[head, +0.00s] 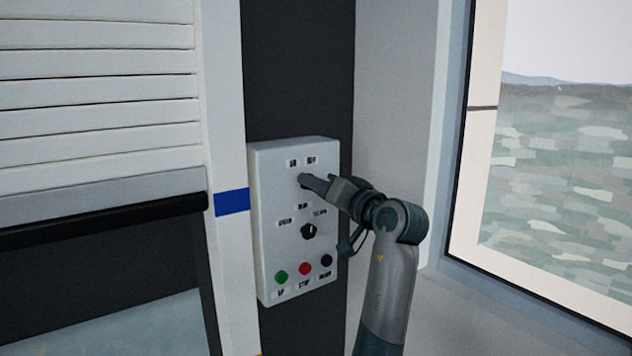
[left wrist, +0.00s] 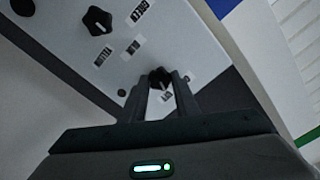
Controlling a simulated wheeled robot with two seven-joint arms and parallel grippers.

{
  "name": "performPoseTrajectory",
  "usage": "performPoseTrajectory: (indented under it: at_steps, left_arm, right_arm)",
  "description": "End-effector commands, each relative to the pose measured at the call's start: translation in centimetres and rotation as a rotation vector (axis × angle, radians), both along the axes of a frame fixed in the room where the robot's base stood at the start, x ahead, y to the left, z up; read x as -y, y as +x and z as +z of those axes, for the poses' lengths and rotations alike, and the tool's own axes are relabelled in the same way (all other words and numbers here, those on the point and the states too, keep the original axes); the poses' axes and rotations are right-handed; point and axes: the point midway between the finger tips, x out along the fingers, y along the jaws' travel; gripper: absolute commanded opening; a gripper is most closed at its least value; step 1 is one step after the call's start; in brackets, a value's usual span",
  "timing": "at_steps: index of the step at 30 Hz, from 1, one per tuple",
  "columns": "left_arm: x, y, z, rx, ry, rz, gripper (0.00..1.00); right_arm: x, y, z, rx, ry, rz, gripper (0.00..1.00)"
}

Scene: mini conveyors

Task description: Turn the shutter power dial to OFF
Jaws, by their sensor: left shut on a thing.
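The shutter power dial (left wrist: 160,76) is a small black knob near the top of the white control box (head: 263,205). My left gripper (head: 306,181) reaches it from the right in the head view and is shut on it. The fingers hide most of the dial there. In the left wrist view the dial sits between the two fingertips of my left gripper (left wrist: 161,84). Two small labels (head: 302,161) sit above the dial. I cannot tell from the pointer which label the dial faces. My right gripper is not in view.
A second black dial (head: 308,231) is lower on the box. Below it are green (head: 281,277), red (head: 305,269) and black (head: 327,261) buttons. A slatted shutter (head: 95,95) with a dark bottom bar is at left. A window (head: 555,170) is at right.

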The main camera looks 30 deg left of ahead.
Motion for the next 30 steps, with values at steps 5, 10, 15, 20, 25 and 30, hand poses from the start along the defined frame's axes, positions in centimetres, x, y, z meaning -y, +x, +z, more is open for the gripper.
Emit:
performPoseTrajectory:
  at_steps: [5,10,15,20,25,30]
  left_arm:
    - [0.09,0.05,0.31,-0.105,0.046,-0.003,0.06]
    - [0.1,0.05,0.27,-0.167,0.072,-0.003,0.06]
    - [0.1,0.05,0.25,-0.194,0.085,-0.002,0.06]
    - [0.09,0.06,0.23,-0.198,0.088,-0.003,0.06]
    - [0.09,0.06,0.23,-0.198,0.088,-0.003,0.06]
    - [0.08,0.05,0.19,-0.198,0.087,-0.002,0.47]
  right_arm:
    - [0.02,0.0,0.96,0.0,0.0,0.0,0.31]
    - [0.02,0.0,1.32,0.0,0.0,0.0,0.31]
    - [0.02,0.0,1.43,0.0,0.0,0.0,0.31]
    - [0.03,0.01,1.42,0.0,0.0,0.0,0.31]
    - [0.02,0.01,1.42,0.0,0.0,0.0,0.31]
    - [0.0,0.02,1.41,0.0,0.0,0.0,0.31]
